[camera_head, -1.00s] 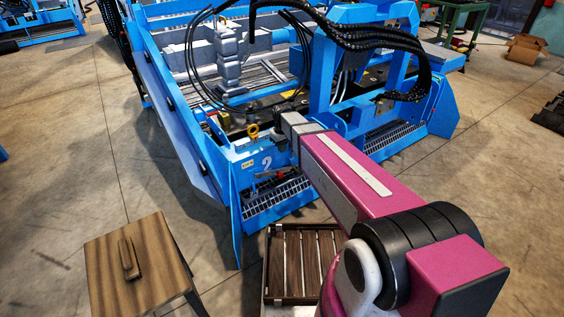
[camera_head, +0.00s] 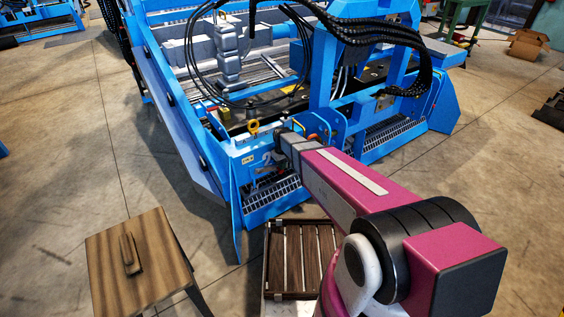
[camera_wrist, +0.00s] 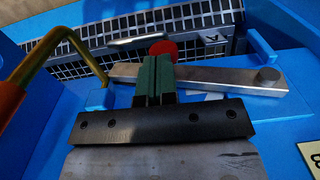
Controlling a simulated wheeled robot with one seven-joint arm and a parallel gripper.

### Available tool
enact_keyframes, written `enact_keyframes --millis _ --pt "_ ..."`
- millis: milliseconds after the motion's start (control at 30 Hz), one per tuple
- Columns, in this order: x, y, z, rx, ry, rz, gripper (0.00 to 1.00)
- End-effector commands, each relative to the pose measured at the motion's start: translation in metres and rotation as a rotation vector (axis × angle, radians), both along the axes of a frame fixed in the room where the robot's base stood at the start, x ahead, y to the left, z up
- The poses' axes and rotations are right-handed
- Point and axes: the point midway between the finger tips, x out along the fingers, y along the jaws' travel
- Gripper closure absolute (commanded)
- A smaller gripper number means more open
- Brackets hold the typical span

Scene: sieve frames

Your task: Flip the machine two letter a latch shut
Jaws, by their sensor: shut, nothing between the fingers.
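Machine two is the blue frame (camera_head: 240,165) at the centre of the head view, its painted 2 partly covered by my arm. In the wrist view a flat grey metal latch bar (camera_wrist: 215,78) lies across the blue front, with a round pivot (camera_wrist: 268,76) at its right end. A red knob (camera_wrist: 163,49) shows just beyond my gripper (camera_wrist: 155,62). Its green fingers are shut and empty, over the bar and close to the knob. Whether they touch is unclear. The fingers hide part of the bar. In the head view the fingertips are too small to tell.
A curved yellow-and-orange handle (camera_wrist: 45,60) rises at the left of the wrist view. A blue upright tab (camera_wrist: 262,48) stands near the pivot. A dark grille (camera_wrist: 195,25) lies beyond. In the head view a wooden stool (camera_head: 140,260) and a slatted crate (camera_head: 303,255) stand in front.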

Motion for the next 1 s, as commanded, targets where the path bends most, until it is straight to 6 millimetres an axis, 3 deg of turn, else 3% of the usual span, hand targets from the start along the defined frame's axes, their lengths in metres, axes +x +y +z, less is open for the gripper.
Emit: enact_keyframes --millis 567,1000 --pt "0.001 -0.001 -0.005 0.027 0.019 -0.001 1.0" --pt "0.0 0.001 -0.034 0.229 0.156 -0.001 1.0"
